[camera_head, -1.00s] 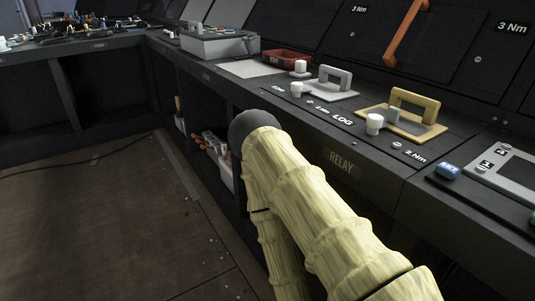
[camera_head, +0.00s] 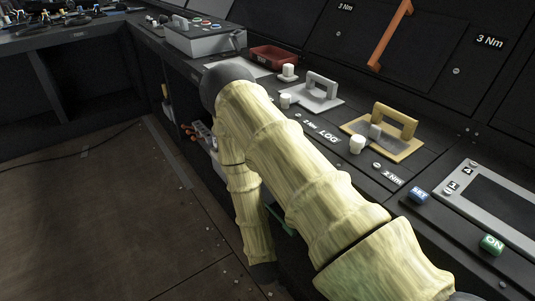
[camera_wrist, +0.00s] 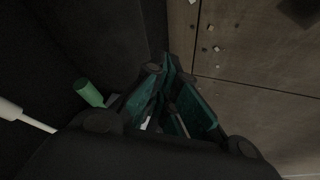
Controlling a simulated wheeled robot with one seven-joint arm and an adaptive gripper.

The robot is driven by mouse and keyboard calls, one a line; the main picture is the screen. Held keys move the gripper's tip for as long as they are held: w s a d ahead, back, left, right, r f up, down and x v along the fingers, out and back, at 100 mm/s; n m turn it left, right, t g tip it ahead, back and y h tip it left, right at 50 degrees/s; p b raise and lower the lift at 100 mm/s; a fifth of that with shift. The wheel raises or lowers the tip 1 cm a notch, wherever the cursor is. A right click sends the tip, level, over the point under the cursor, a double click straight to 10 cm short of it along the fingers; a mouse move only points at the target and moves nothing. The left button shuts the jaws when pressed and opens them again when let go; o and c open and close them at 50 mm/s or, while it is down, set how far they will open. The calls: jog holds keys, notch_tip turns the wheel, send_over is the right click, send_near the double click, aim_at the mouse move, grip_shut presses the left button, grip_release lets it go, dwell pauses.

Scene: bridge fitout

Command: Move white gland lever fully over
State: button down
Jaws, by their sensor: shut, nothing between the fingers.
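In the wrist view, a white handle on a thin pale rod (camera_wrist: 12,109) lies at the left edge, cut off by the frame. It looks like the white gland lever. A green cylindrical handle (camera_wrist: 88,92) is nearer my gripper, to its left. My gripper (camera_wrist: 172,66) has teal fingers, with the tips together and nothing seen held between them. It is apart from the white handle. In the head view my arm bends down in front of the console; I cannot make out the gripper or the white lever there.
The console top carries white knobs (camera_head: 357,144), a grey handle plate (camera_head: 319,97) and a yellow handle plate (camera_head: 385,148). A red tray (camera_head: 273,58) is further back. Open shelf bays lie under the console.

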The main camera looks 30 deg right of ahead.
jog(key=w+d+r+m+t+h, duration=0.1)
jog(key=w+d+r+h, duration=0.15)
jog(key=w, duration=0.45)
jog(key=w+d+r+m+t+h, duration=0.1)
jog(key=w+d+r+m, duration=0.15)
jog(key=w, duration=0.55)
jog(key=w+d+r+m+g+h, duration=0.3)
jog(key=w+d+r+m, duration=0.15)
jog(key=w+r, duration=0.5)
jog(key=w+d+r+m+g+h, duration=0.2)
jog(key=w+d+r+m+h, duration=0.15)
jog(key=w+r+m, duration=0.4)
jog(key=shift+n, duration=0.65)
jog(key=d, duration=0.3)
jog(key=d+b, duration=0.1)
jog(key=d, duration=0.1)
jog(key=w+d+b, duration=0.1)
jog(key=d, duration=0.2)
jog(key=shift+d+f, duration=0.35)
jog(key=shift+a+f+b, duration=0.55)
jog(key=shift+a+f, duration=0.35)
jog(key=shift+f, duration=0.05)
jog(key=shift+a+f, duration=0.5)
jog(key=shift+s+f+h, duration=0.1)
jog(key=shift+s+h, duration=0.05)
jog(key=shift+h, duration=0.15)
